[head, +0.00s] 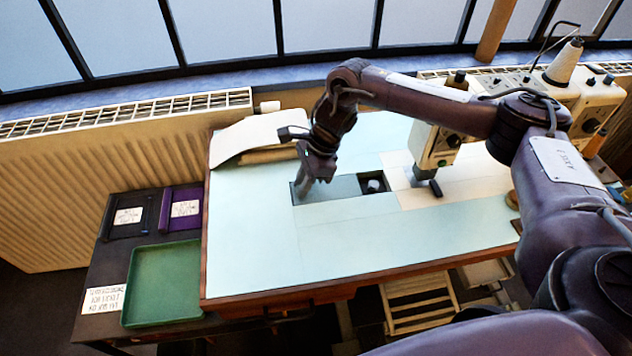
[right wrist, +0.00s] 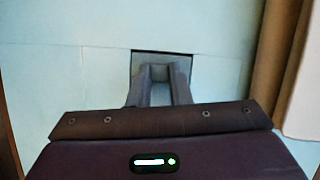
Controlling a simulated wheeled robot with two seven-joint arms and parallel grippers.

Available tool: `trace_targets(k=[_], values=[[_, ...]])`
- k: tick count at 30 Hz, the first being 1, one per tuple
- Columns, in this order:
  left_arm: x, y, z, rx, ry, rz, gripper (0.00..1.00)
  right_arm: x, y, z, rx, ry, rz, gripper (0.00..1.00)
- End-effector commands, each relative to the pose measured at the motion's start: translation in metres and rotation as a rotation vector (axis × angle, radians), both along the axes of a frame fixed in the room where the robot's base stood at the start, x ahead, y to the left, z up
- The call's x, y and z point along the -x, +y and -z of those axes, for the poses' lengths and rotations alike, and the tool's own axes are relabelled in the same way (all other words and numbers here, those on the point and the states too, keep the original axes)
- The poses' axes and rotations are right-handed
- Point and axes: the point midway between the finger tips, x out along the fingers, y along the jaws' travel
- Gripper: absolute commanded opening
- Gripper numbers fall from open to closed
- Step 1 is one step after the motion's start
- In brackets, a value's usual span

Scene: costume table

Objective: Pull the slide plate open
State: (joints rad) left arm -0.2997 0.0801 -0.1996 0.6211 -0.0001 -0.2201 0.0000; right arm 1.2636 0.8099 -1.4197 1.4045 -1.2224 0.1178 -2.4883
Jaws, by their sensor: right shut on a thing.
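The slide plate (head: 338,187) is a flat grey-green plate set in the pale blue top of the sewing table (head: 260,235). A dark opening (head: 374,182) with a round light part in it shows at the plate's right end, beside the sewing machine (head: 437,145). My right gripper (head: 303,189) reaches down at the plate's left end and is shut on the slide plate. My left gripper is not in view.
A pale folded cloth (head: 250,137) lies at the table's back left corner. A dark side table holds a green tray (head: 163,284), a purple tray (head: 181,208) and a black tray (head: 128,215). The tabletop front left is clear. A radiator (head: 90,180) stands behind.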

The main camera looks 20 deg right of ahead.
Motion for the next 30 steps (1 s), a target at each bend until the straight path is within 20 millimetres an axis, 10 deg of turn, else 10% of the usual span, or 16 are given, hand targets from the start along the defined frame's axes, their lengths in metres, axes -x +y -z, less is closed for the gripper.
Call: trace_targets(k=[5, 6, 11, 21, 30], values=[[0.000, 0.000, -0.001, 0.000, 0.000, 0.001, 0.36, -0.001, -0.001, -0.001, -0.001, -0.002, 0.002, 0.00], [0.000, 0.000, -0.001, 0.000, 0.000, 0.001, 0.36, -0.001, -0.001, -0.001, -0.001, -0.002, 0.002, 0.19], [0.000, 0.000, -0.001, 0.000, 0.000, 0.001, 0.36, -0.001, -0.001, -0.001, 0.000, -0.001, 0.003, 0.40], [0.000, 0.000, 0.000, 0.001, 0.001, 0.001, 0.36, -0.001, -0.003, -0.004, 0.000, -0.001, 0.003, 0.40], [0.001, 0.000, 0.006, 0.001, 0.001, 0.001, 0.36, 0.001, -0.021, -0.048, 0.000, -0.004, 0.004, 0.40]])
